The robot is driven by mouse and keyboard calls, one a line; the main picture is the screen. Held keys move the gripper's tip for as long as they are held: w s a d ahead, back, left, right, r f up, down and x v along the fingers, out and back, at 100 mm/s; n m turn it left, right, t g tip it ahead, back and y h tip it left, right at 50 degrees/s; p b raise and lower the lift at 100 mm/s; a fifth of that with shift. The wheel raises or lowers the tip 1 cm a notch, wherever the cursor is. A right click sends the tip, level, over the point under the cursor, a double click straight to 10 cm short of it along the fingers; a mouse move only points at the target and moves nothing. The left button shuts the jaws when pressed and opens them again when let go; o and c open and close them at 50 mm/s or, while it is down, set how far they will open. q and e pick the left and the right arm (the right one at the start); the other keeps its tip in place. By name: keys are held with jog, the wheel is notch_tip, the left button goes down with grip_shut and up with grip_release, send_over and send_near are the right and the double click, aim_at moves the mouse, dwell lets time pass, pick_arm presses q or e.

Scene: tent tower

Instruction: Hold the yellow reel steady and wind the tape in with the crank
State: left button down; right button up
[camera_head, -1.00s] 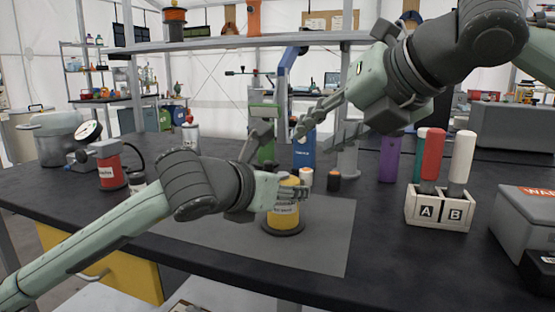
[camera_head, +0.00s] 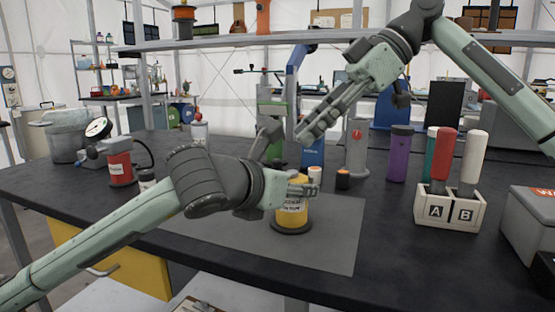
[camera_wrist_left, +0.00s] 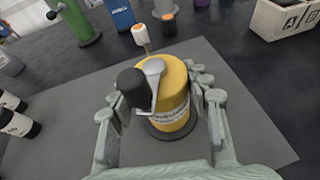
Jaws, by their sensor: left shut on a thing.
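The yellow reel (camera_head: 292,217) stands upright on its dark round base on the grey mat. It also shows in the left wrist view (camera_wrist_left: 172,98). My left gripper (camera_head: 300,190) is shut around its body, with a finger on each side in the left wrist view (camera_wrist_left: 160,120). The crank (camera_wrist_left: 153,72) is a grey arm on top of the reel with a black knob (camera_wrist_left: 133,88) pointing toward the wrist camera. My right gripper (camera_head: 305,133) is in the air above and behind the reel, apart from it. Its finger gap is unclear.
Small orange-topped containers (camera_head: 343,179) stand just behind the reel. A purple bottle (camera_head: 399,155) and a white A/B holder (camera_head: 449,208) stand to the right. A red canister (camera_head: 120,168) is at left. The grey mat (camera_head: 335,240) is clear right of the reel.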

aim_at(278, 159)
jog(key=x, duration=0.7)
jog(key=shift+a+f, duration=0.3)
jog(key=shift+c, duration=0.4)
grip_shut()
